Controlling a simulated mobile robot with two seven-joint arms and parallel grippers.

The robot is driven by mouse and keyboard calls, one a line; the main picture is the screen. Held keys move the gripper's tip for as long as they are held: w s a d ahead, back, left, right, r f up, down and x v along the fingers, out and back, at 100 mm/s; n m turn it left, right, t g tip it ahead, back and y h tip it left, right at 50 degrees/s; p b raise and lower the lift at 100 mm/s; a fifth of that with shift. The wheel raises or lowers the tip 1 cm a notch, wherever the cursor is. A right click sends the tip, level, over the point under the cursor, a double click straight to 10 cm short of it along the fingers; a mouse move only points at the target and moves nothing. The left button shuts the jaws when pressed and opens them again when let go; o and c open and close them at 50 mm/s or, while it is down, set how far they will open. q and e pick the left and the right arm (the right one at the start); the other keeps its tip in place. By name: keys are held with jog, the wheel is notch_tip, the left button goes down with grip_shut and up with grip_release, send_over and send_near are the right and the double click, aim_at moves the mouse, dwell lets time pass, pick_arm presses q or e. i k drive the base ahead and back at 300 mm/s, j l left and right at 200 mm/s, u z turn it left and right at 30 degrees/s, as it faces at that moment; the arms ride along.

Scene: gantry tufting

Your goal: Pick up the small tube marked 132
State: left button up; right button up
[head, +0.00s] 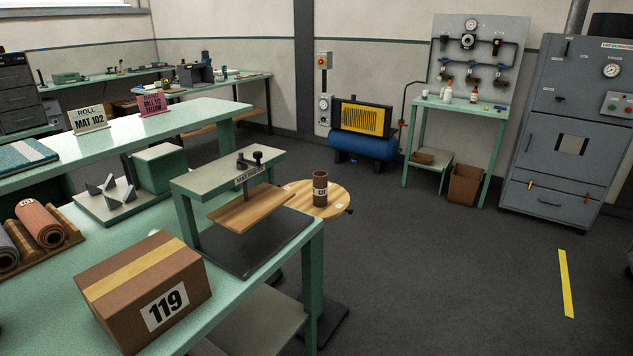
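A small brown upright tube (320,179) stands on a round wooden disc (299,206) just past the green bench's far right corner. Its white label is small and appears to read 132. The tube's open top faces up. Neither of my grippers shows in the head view.
On the green bench (235,285) are a brown box marked 119 (130,285), a press marked MAT PRESS (225,174) and rolled mats (40,222) at left. A compressor (362,145) and a grey cabinet (570,125) stand behind.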

aim_at(319, 177)
jog(key=i+l+u, duration=0.35)
jog(key=i+l, duration=0.85)
